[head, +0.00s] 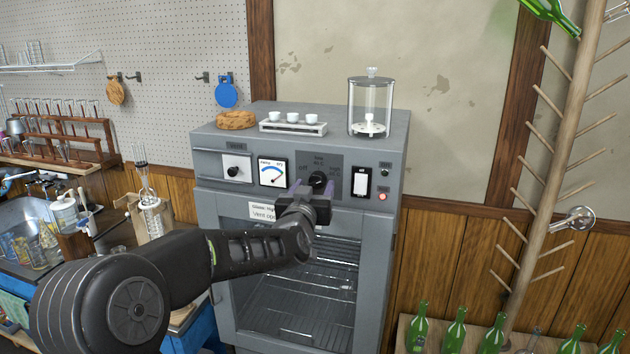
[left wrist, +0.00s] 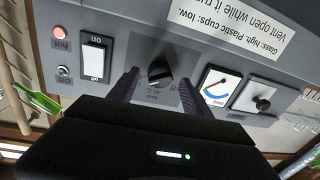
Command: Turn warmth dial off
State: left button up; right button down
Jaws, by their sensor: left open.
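The warmth dial (head: 318,180) is a round black knob on a dark panel on the front of the grey oven (head: 212,217). Markings for off, low and high settings surround it, but they are too small to read surely. In the left wrist view the dial (left wrist: 160,73) appears upside down, between the two fingers. My left gripper (head: 311,188) is open in front of the dial, with a finger on either side and nothing held. I cannot tell whether the fingers touch the knob. My right gripper is not in view.
Beside the dial are a white rocker switch (head: 361,183), a gauge (head: 272,172) and a vent knob (head: 236,169). A red lamp (head: 382,196) is lit. A glass jar (head: 370,105), a cup tray (head: 293,127) and a cork ring (head: 236,120) stand on top.

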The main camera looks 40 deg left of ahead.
pick_arm(q)
jog(key=shift+w+a, duration=0.3)
jog(key=shift+w, duration=0.25)
grip_shut()
